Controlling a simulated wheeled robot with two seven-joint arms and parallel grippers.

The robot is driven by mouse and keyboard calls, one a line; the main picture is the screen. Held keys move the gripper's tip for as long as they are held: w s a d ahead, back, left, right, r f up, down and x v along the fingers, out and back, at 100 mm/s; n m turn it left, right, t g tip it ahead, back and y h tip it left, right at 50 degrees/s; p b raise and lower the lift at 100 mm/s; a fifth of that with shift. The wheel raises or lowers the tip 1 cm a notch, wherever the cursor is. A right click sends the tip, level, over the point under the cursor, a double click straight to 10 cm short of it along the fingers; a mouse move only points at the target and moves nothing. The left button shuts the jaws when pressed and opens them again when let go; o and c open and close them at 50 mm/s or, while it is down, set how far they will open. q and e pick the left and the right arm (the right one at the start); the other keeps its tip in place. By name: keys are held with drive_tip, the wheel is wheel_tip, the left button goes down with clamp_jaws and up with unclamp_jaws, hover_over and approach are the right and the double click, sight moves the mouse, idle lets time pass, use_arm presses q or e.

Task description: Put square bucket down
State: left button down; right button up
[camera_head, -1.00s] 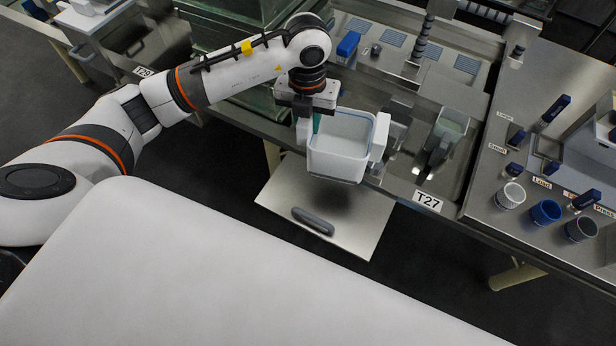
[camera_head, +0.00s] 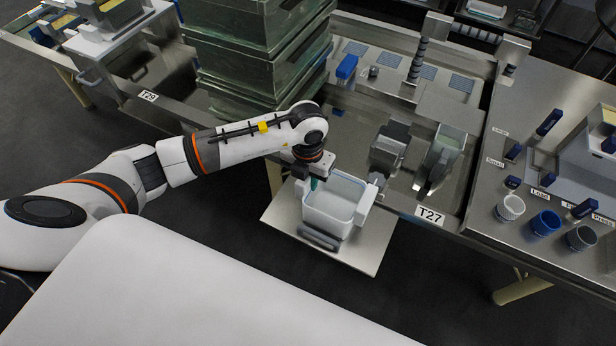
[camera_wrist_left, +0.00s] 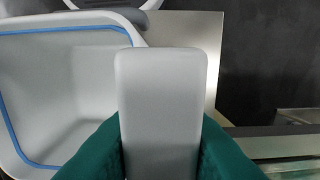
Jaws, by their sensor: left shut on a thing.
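The square bucket (camera_head: 328,219) is white, open-topped and empty, with a pale tab on each side. It appears roughly upright above or on a flat metal plate (camera_head: 283,215) that juts out at the front of bench T27; I cannot tell whether it touches the plate. My left gripper (camera_head: 314,184) is shut on the bucket's left tab. In the left wrist view, the green fingers (camera_wrist_left: 160,150) flank the pale tab, and the bucket (camera_wrist_left: 65,85) with its blue inner line lies at left. My right gripper is not in view.
The plate has a grey handle (camera_head: 318,237) at its front. Bench T27 (camera_head: 408,205) with small metal moulds stands just behind. Stacked glass-like tanks (camera_head: 255,75) rise behind my arm. My white base fills the lower left.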

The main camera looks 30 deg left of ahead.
use_arm(q)
drive_tip(key=shift+f, duration=0.2)
drive_tip(key=c, duration=1.4)
unclamp_jaws()
drive_tip(key=shift+r, duration=0.1)
drive_tip(key=shift+o, duration=1.2)
drive_tip(key=shift+r, duration=0.3)
wheel_tip(320, 180, up, 12)
drive_tip(key=shift+f, duration=0.15)
